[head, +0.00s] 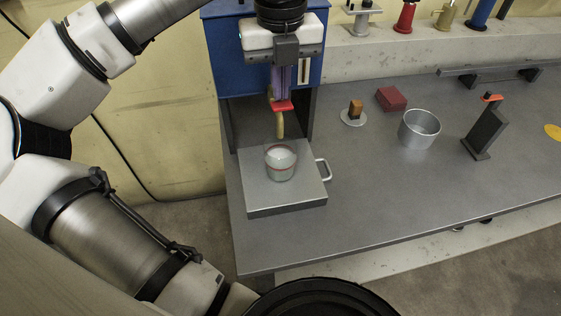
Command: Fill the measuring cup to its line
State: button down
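The measuring cup (280,168) is a small clear cup with a red line around its upper part. It stands upright on a grey drip tray (257,195) with a side handle. Something pale shows inside it, but I cannot tell its level against the line. A blue dispenser (227,62) stands behind, with a yellowish spout (280,125) above the cup and a red lever (283,106) over the spout. My gripper (281,88) points down in front of the dispenser, at or just above the red lever. Its fingers overlap the dispenser parts, so their opening and any contact are unclear.
To the right on the grey bench (350,215) are a round metal pot (420,130), a red block (391,99), a brown piece on a white disc (355,110) and a dark upright stand (485,130). The bench front is clear.

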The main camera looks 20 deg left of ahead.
jog(key=shift+f+b, duration=0.85)
jog(key=shift+f, duration=0.25)
jog(key=shift+r, duration=0.1)
dwell(2.2)
jog(key=shift+r+p, duration=0.95)
jog(key=shift+r, duration=0.45)
jog(key=shift+r+p, duration=1.25)
jog(key=shift+r, duration=0.8)
